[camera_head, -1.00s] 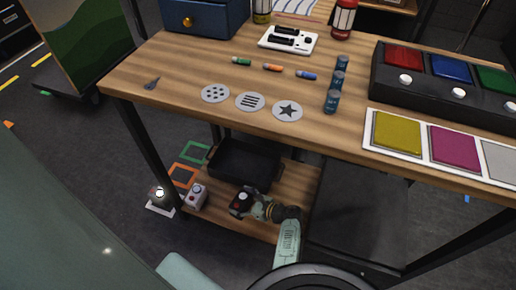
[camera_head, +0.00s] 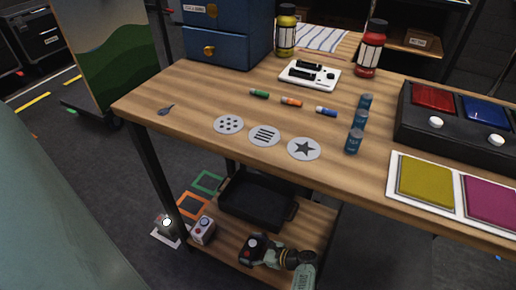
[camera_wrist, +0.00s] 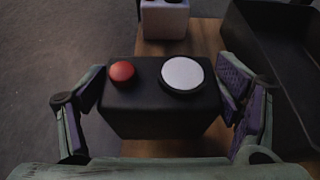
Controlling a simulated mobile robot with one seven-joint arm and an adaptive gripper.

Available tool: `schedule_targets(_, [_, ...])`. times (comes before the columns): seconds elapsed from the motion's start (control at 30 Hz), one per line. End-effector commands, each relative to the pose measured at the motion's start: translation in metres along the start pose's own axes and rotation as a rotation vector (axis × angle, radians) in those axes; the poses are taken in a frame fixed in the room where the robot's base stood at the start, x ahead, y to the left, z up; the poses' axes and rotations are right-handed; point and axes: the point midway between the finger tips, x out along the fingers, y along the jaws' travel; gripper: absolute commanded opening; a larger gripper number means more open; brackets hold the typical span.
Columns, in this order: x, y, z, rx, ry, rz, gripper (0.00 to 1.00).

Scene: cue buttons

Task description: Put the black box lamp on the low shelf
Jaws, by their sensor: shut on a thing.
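The black box lamp (camera_wrist: 160,110) has a red button and a round white lamp on its top. My gripper (camera_wrist: 163,88) is shut on it, with one finger on each side in the wrist view. In the head view the black box lamp (camera_head: 254,246) is at the end of my gripper (camera_head: 268,251), over the front part of the low shelf (camera_head: 316,216). The box looks upright. Its underside is hidden, so I cannot tell whether it touches the shelf.
A black tray (camera_head: 258,199) stands behind the lamp on the low shelf. The tabletop (camera_head: 200,95) overhangs the shelf.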

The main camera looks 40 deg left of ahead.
Motion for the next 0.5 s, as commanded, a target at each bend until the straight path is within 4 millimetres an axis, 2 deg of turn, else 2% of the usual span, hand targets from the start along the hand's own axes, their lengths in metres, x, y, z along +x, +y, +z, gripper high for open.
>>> schedule_targets(0.03, [-0.002, -0.008, -0.004, -0.001, -0.002, -0.002, 0.35])
schedule_targets(0.37, [-0.012, -0.031, -0.011, -0.002, -0.002, -0.002, 0.35])
schedule_targets(0.5, [-0.002, -0.028, -0.032, 0.001, -0.002, 0.001, 0.35])
